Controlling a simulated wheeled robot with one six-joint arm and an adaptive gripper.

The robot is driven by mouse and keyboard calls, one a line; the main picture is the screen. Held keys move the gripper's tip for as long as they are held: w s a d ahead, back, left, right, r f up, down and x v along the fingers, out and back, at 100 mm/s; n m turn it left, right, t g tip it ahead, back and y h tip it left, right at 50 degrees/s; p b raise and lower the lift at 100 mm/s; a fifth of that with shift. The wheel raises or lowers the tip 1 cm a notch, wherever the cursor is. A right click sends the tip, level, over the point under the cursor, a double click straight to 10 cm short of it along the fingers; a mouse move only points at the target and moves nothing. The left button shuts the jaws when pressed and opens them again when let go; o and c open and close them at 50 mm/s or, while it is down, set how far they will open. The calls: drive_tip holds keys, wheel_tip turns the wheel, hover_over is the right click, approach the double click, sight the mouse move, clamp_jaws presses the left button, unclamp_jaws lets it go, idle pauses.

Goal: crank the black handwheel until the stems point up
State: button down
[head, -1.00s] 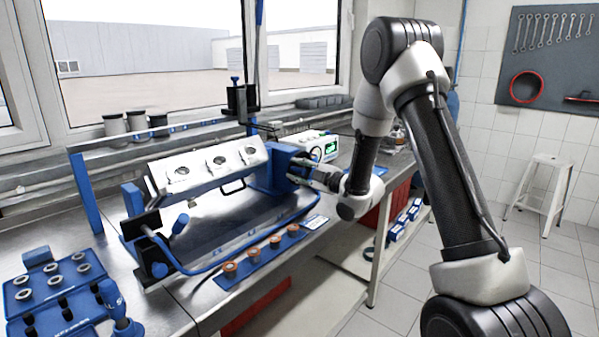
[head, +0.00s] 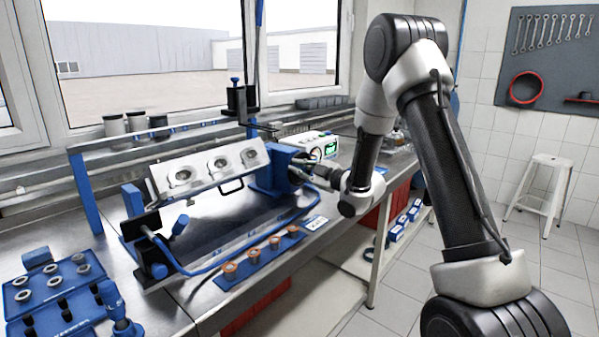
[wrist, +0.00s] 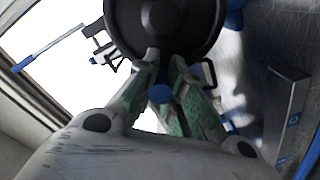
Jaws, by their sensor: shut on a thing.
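The pale cylinder head (head: 157,186) is clamped in the blue turnover stand (head: 270,171), with its face of three round chambers tilted toward me. I cannot make out the stems. The black handwheel (wrist: 205,40) fills the top of the wrist view as a dark disc with a round hub. It sits at the stand's right end and is mostly hidden in the head view. My gripper (wrist: 163,84) is shut on the wheel's crank knob (wrist: 160,94), which shows blue between the fingers. In the head view my gripper (head: 306,178) is at the stand's right end.
A blue strip with several copper-coloured rings (head: 276,243) lies at the bench front. A device with a green screen (head: 322,144) stands behind my gripper. Windows line the back.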

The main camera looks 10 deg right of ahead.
sight(302, 153)
drive_tip(key=m, duration=0.2)
drive_tip(key=w+d+r+m, duration=0.1)
drive_tip(key=m, duration=0.1)
drive_tip(key=d+r+m, duration=0.1)
drive_tip(key=m, duration=0.1)
drive_tip(key=shift+w+r, duration=0.15)
drive_tip(key=shift+w, duration=0.05)
drive_tip(key=m, duration=0.2)
drive_tip(key=d+m, duration=0.1)
drive_tip(key=shift+w+r, duration=0.25)
drive_tip(key=shift+w, duration=0.1)
drive_tip(key=shift+w+d+r+m, duration=0.1)
drive_tip(key=shift+w+d+m, duration=0.2)
drive_tip(key=shift+m, duration=0.45)
drive_tip(key=shift+w+d+m, duration=0.15)
drive_tip(key=shift+d+m, duration=0.1)
drive_tip(key=shift+m, duration=0.5)
drive_tip(key=c, duration=1.4)
unclamp_jaws()
drive_tip(key=shift+d, duration=0.1)
drive_tip(key=shift+c, duration=0.2)
drive_tip(key=v, duration=1.2)
